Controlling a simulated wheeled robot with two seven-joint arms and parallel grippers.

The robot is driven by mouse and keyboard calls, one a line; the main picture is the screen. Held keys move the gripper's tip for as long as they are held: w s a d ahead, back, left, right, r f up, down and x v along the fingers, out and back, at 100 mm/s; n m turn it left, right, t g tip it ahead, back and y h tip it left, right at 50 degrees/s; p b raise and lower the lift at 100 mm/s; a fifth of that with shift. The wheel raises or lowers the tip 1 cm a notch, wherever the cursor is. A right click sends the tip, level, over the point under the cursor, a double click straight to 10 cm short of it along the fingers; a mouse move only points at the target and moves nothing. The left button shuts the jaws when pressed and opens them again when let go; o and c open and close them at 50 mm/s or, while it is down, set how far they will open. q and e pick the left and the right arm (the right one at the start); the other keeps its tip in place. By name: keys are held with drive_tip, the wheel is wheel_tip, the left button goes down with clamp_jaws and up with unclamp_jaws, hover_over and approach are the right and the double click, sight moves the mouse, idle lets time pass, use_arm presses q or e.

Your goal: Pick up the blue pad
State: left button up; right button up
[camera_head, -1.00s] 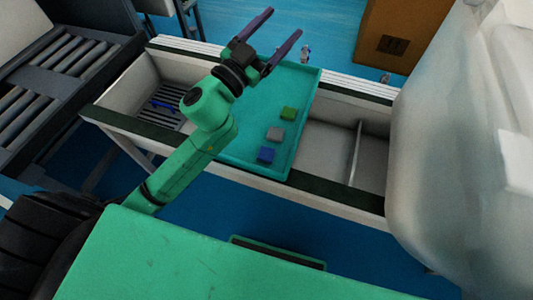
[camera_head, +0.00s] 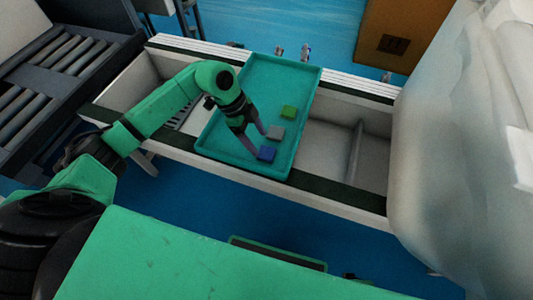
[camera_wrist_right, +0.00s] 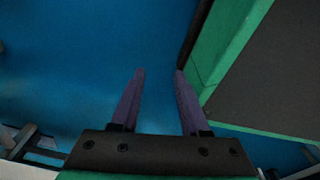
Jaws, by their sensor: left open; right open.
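The blue pad (camera_head: 267,153) lies on the teal tray (camera_head: 215,146) near its front edge in the head view. A grey pad (camera_head: 276,132) and a green pad (camera_head: 289,112) lie behind it in a row. My left gripper (camera_head: 258,144) is open and points down over the tray, its fingertips close to the blue pad. Whether they touch it I cannot tell. My right gripper (camera_wrist_right: 158,75) shows in the right wrist view, open and empty above the blue floor.
The tray rests across a white trough-like line (camera_head: 330,188) with open compartments on both sides. A roller conveyor (camera_head: 55,70) stands at the left. A cardboard box (camera_head: 400,35) is at the back right, and a large pale translucent object (camera_head: 460,150) fills the right side.

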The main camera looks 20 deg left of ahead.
sight(266, 152)
use_arm(q)
drive_tip(key=x, duration=0.5)
drive_tip(key=shift+f+b, duration=0.25)
drive_tip(key=shift+b, duration=0.1)
drive_tip(key=c, duration=1.1)
use_arm(e)
drive_tip(key=shift+w+a+r, duration=0.15)
drive_tip(key=shift+w, duration=0.6)
use_arm(q)
drive_tip(key=shift+r, duration=0.1)
